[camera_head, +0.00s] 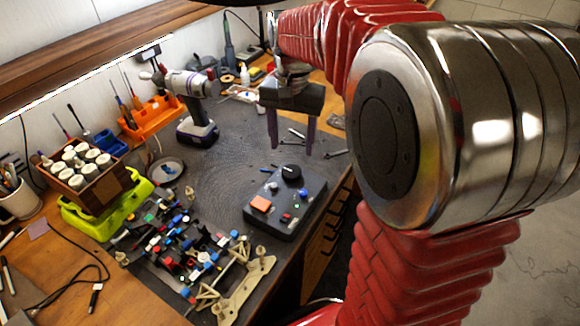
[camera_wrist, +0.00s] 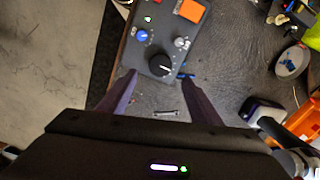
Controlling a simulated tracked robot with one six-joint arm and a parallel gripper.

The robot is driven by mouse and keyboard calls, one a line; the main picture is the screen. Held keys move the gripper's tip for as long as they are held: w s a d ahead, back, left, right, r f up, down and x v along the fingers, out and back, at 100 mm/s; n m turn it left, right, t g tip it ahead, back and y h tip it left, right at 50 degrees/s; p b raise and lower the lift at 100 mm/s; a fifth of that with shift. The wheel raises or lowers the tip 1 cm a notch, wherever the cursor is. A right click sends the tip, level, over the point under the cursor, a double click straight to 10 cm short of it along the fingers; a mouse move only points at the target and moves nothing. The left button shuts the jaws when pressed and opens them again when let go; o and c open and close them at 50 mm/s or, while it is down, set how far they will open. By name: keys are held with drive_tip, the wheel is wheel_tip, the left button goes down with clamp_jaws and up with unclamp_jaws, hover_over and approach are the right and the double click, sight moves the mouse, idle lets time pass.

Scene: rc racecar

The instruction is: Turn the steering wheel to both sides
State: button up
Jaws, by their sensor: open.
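A dark control box (camera_head: 285,207) lies on the grey mat. A round black knob (camera_head: 291,173) stands at its far end; it is the only wheel-like control I can make out. It also shows in the wrist view (camera_wrist: 160,64), with a white pointer line. My gripper (camera_head: 291,150) hangs fingers down just behind the box, open and empty. In the wrist view the knob appears just beyond and between the fingertips (camera_wrist: 158,78), apart from both. The racecar chassis (camera_head: 180,255) lies left of the box, with pale suspension parts (camera_head: 240,285) at its near end.
A cordless drill (camera_head: 195,105) stands on the mat, left of my gripper. A small bowl (camera_head: 167,169), a bottle crate (camera_head: 92,180) and an orange tool holder (camera_head: 152,115) stand further left. Small metal tools (camera_head: 336,153) lie behind the box. The bench edge is close on the right.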

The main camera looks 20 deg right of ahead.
sight(292, 171)
wheel_tip(292, 171, down, 9)
drive_tip(key=shift+r, duration=0.1)
idle(0.3)
drive_tip(key=shift+c, duration=0.2)
